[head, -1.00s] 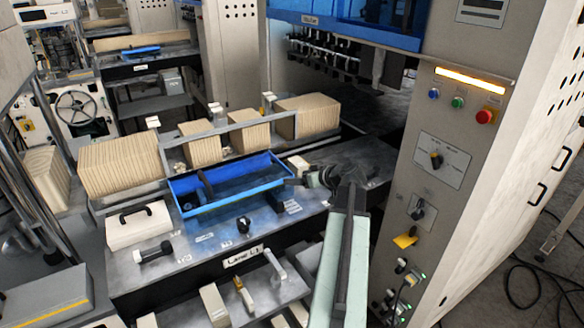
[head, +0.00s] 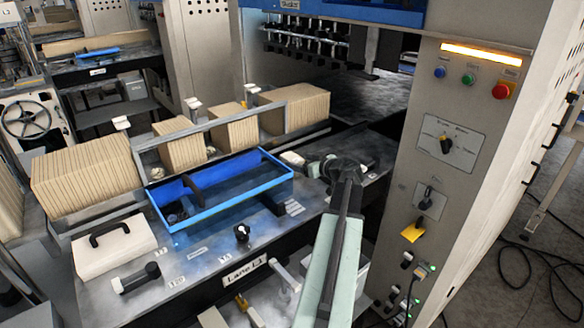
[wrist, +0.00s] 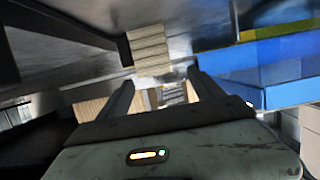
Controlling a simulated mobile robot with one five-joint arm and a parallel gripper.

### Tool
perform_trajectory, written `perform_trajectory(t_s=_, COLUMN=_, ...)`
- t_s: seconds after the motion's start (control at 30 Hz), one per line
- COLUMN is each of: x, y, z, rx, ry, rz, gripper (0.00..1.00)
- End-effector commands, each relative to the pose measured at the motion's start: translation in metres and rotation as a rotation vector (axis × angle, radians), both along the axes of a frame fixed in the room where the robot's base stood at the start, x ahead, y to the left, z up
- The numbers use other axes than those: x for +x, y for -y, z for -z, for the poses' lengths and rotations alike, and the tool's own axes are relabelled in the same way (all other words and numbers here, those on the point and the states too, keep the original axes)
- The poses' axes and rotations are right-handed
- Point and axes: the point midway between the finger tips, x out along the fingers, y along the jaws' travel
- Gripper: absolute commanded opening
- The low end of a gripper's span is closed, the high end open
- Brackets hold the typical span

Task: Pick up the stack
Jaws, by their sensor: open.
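Several stacks of brown kraft sheets stand along the lane in the head view: a long one (head: 85,180) at the left, two shorter ones (head: 180,147) (head: 235,130) in the middle and one (head: 295,110) at the right. I cannot tell which is the task's stack. My gripper (head: 316,168) is small and partly hidden by my arm, right of the blue tray (head: 222,215) and in front of the stacks. In the wrist view my gripper (wrist: 163,78) has its fingers apart. A tan ridged block (wrist: 150,50) shows beyond the fingertips, with blurred tan shapes between the fingers.
A grey rail (head: 215,123) runs in front of the middle stacks. A white box with a black handle (head: 112,245) and a black knob (head: 242,233) are on the front table. The control cabinet (head: 460,190) stands close on the right.

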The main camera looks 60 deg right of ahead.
Motion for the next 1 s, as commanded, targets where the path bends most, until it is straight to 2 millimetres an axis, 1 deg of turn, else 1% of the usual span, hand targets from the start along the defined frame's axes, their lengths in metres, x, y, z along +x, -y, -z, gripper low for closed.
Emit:
perform_trajectory(t_s=0.1, x=0.001, y=0.003, z=0.001, rx=0.0, ry=0.0, rz=0.003, gripper=0.76)
perform_trajectory(t_s=0.17, x=0.006, y=0.006, z=0.003, rx=0.0, ry=0.0, rz=0.003, gripper=0.76)
perform_trajectory(t_s=0.3, x=0.027, y=0.017, z=0.009, rx=0.001, ry=-0.001, rz=0.002, gripper=0.76)
perform_trajectory(t_s=0.4, x=0.042, y=0.022, z=0.014, rx=0.0, ry=-0.001, rz=0.003, gripper=0.76)
perform_trajectory(t_s=0.47, x=0.045, y=0.023, z=0.014, rx=0.0, ry=-0.001, rz=0.004, gripper=0.76)
perform_trajectory(t_s=0.63, x=0.045, y=0.022, z=0.013, rx=0.001, ry=-0.001, rz=0.005, gripper=0.76)
perform_trajectory(t_s=0.67, x=0.044, y=0.022, z=0.013, rx=0.001, ry=-0.001, rz=0.005, gripper=0.71)
perform_trajectory(t_s=0.7, x=0.044, y=0.022, z=0.013, rx=0.001, ry=-0.001, rz=0.005, gripper=0.6)
perform_trajectory(t_s=0.77, x=0.044, y=0.022, z=0.013, rx=0.001, ry=-0.001, rz=0.005, gripper=0.43)
perform_trajectory(t_s=0.8, x=0.044, y=0.022, z=0.013, rx=0.001, ry=-0.001, rz=0.005, gripper=0.32)
perform_trajectory(t_s=0.9, x=0.044, y=0.022, z=0.013, rx=0.0, ry=-0.001, rz=0.006, gripper=0.07)
perform_trajectory(t_s=0.93, x=0.044, y=0.022, z=0.013, rx=0.001, ry=0.0, rz=0.007, gripper=0.07)
perform_trajectory(t_s=0.97, x=0.044, y=0.022, z=0.013, rx=0.001, ry=0.0, rz=0.007, gripper=0.0)
perform_trajectory(t_s=1.0, x=0.044, y=0.022, z=0.013, rx=0.001, ry=0.0, rz=0.007, gripper=0.0)
